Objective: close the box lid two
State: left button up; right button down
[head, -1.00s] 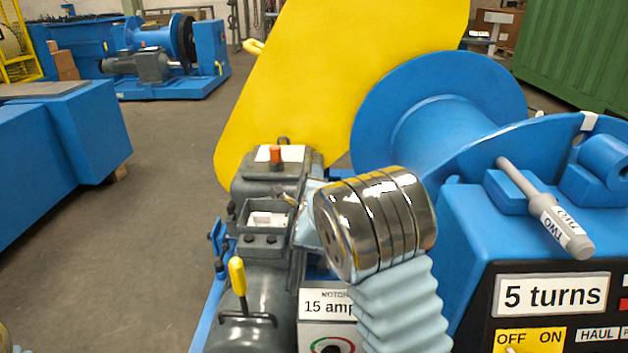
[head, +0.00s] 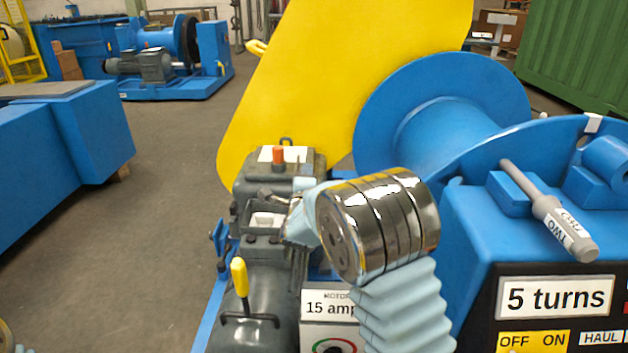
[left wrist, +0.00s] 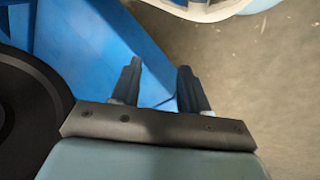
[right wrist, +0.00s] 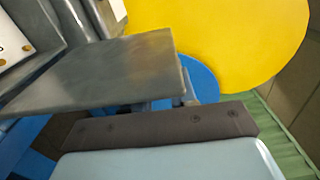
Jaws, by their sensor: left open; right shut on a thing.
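An open grey box (head: 265,221) with a white inside sits on the dark motor in the head view. My right gripper (head: 297,216) is at its right side, with the fingertips mostly hidden by my wrist. In the right wrist view a flat grey metal lid (right wrist: 105,75) lies across the jaws, and the right gripper is shut on it. The lid is hard to make out in the head view. White terminal parts with brass studs (right wrist: 12,45) show beyond the lid. My left gripper (left wrist: 157,80) is open and empty in the left wrist view, over blue metalwork.
A white-topped unit with an orange knob (head: 278,155) stands just behind the box. A yellow guard (head: 340,80) rises behind it. A yellow-handled lever (head: 240,278) is in front. A blue drum (head: 440,120) and a grey "TWO" handle (head: 545,210) are right. Open floor lies left.

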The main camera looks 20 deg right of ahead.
jog(key=shift+w+a+r+n, duration=0.1)
jog(key=shift+w+a+n, duration=0.2)
jog(key=shift+a+n, duration=0.35)
jog(key=shift+w+a+r+n, duration=0.1)
jog(key=shift+w+a+n, duration=0.15)
jog(key=shift+a+n, duration=0.35)
jog(key=shift+w+a+n+b, duration=0.2)
jog(key=shift+w+a+n, duration=0.1)
jog(key=shift+a, duration=0.35)
jog(key=shift+w+a+n+b, duration=0.15)
jog(key=shift+w+a+b, duration=0.1)
jog(key=shift+a, duration=0.45)
jog(key=c, duration=0.9)
grip_release()
jog(key=shift+c, duration=0.2)
jog(key=shift+o, duration=0.2)
jog(key=b+v, duration=0.1)
jog(key=v, duration=1.2)
jog(key=shift+s, duration=0.3)
jog(key=shift+a, duration=0.1)
